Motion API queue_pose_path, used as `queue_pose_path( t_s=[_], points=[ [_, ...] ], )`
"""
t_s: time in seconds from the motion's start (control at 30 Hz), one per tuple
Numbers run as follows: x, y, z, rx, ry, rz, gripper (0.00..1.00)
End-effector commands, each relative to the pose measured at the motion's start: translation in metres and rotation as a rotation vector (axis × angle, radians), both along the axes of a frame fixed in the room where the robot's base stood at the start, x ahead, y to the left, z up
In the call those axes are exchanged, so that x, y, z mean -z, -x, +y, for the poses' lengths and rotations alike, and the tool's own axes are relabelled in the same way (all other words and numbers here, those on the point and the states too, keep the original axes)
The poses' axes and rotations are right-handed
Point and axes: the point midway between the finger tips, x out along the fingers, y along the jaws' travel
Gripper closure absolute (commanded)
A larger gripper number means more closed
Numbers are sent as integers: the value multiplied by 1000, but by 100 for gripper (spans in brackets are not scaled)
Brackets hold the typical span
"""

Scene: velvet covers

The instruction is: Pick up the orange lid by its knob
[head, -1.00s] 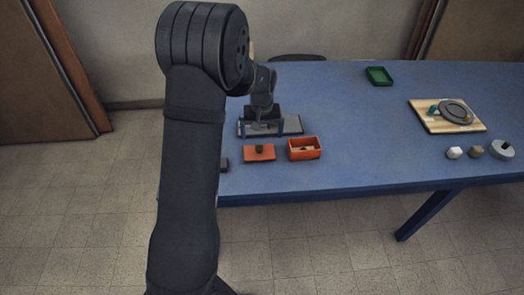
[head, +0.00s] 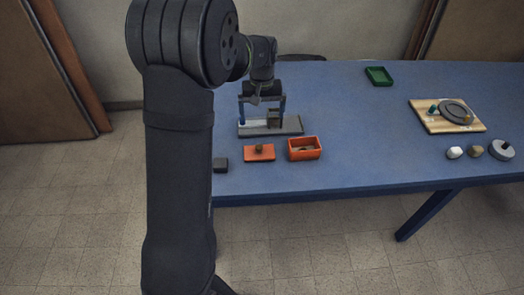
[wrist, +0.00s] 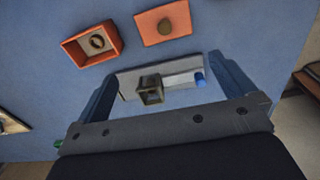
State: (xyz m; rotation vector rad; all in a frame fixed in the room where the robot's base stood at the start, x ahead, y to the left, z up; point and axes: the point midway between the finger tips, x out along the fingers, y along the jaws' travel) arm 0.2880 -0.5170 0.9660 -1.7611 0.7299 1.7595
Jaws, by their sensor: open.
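The orange lid (head: 259,156) lies flat on the blue table near its front edge, with a brownish round knob (head: 259,148) on top. In the wrist view the lid (wrist: 149,29) is at the top, with its knob (wrist: 165,26) facing the camera. My gripper (head: 263,108) is open and empty, above the grey plate behind the lid. In the wrist view the fingers of my gripper (wrist: 160,78) stand wide apart, with the lid beyond them.
An open orange box (head: 304,156) holding a small ring-like thing stands right of the lid. A grey plate (head: 292,125) carries a dark hollow block (head: 273,120). A dark block (head: 220,165) lies left. A wooden board (head: 430,122) and green tray (head: 369,77) are farther right.

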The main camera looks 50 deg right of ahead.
Motion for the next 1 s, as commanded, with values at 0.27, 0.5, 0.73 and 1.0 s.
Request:
queue_pose_path(
  t_s=[0.27, 0.5, 0.73, 1.0],
  points=[
    [-12, 0, 0, 0, -1, 1, 0],
    [-11, 0, 0, 0, -1, 1, 22],
    [-11, 0, 0, 0, -1, 1, 52],
    [-12, -1, 1, 33, -1, 1, 52]
  ],
)
